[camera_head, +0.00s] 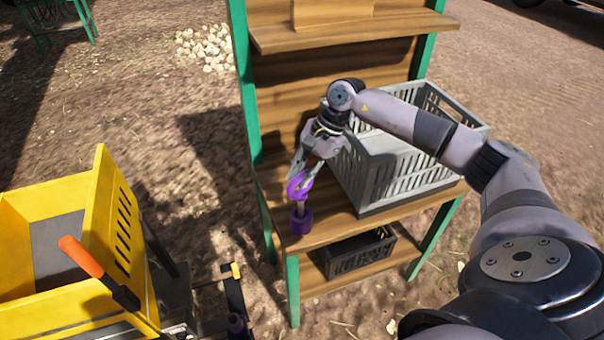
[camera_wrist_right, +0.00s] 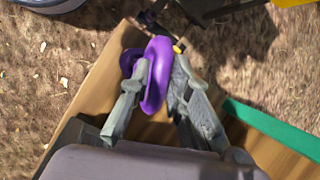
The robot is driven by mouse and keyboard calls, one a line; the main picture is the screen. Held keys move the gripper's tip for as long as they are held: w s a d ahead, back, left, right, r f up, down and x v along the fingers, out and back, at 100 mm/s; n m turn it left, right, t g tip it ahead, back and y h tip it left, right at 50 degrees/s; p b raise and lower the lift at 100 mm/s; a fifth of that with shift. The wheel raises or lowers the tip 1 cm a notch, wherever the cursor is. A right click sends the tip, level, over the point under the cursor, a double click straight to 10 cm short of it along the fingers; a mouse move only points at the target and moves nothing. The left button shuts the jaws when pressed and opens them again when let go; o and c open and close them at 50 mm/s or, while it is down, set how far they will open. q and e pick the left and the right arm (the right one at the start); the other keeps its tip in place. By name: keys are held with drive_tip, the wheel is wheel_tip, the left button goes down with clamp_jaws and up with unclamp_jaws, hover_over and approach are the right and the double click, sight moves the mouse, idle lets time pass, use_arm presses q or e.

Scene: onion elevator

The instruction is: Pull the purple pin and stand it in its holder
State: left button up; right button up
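The purple pin (camera_head: 298,188) has a purple ring on top and a short grey shaft below it. It stands roughly upright at the front left corner of the wooden shelf, its lower end at the purple holder (camera_head: 301,223). How deep the shaft sits is hidden. My right gripper (camera_head: 302,178) is above the holder, with its fingers on both sides of the ring. In the right wrist view the gripper (camera_wrist_right: 155,82) is closed on the purple ring (camera_wrist_right: 156,72), which lies between the fingertips. My left gripper is not in view.
A grey crate (camera_head: 385,180) stands on the shelf (camera_head: 330,228), right of the holder. A black crate (camera_head: 358,256) is on the lower shelf. A yellow bin (camera_head: 125,235) and orange-handled lever (camera_head: 82,257) are at left. A small purple part (camera_head: 236,324) shows at the bottom edge.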

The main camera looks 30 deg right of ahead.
drive_tip(key=o, duration=0.4)
drive_tip(key=shift+f, duration=0.1)
drive_tip(key=v, duration=1.2)
